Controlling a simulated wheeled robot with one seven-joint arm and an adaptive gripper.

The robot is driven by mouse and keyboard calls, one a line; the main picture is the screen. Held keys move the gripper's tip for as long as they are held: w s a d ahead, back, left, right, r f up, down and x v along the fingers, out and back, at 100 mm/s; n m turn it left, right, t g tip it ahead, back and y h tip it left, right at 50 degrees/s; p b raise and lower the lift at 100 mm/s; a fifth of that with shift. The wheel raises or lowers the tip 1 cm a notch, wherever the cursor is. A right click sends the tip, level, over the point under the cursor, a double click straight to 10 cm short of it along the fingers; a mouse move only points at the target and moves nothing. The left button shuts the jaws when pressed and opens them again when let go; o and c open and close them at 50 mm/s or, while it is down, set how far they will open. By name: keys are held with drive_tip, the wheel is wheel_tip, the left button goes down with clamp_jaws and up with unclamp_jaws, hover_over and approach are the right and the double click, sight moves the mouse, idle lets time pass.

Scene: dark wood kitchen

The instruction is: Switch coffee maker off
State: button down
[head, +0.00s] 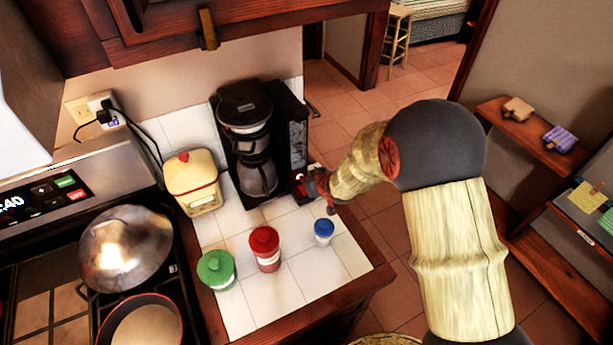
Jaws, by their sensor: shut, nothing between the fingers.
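The black coffee maker (246,112) stands upright on the white tiled counter, near its back right edge. Its glass carafe (258,178) sits in the lower part of the machine. My arm reaches in from the right. My gripper (300,184) is shut with nothing held, at the lower front right of the coffee maker, close to its base. I cannot tell whether it touches the machine. The gripper covers part of that lower corner, and no switch can be made out clearly.
On the counter (330,268) stand a cream canister (191,180) and jars with green (216,267), red (265,241) and blue (324,228) lids. A stove with a domed metal lid (126,247) and a pan (140,325) is at left. Open floor lies behind the counter.

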drive_tip(key=shift+w+f+p, duration=0.1)
drive_tip(key=shift+p, duration=0.3)
drive_tip(key=shift+s+f, duration=0.15)
drive_tip(key=shift+s, duration=0.05)
idle(0.3)
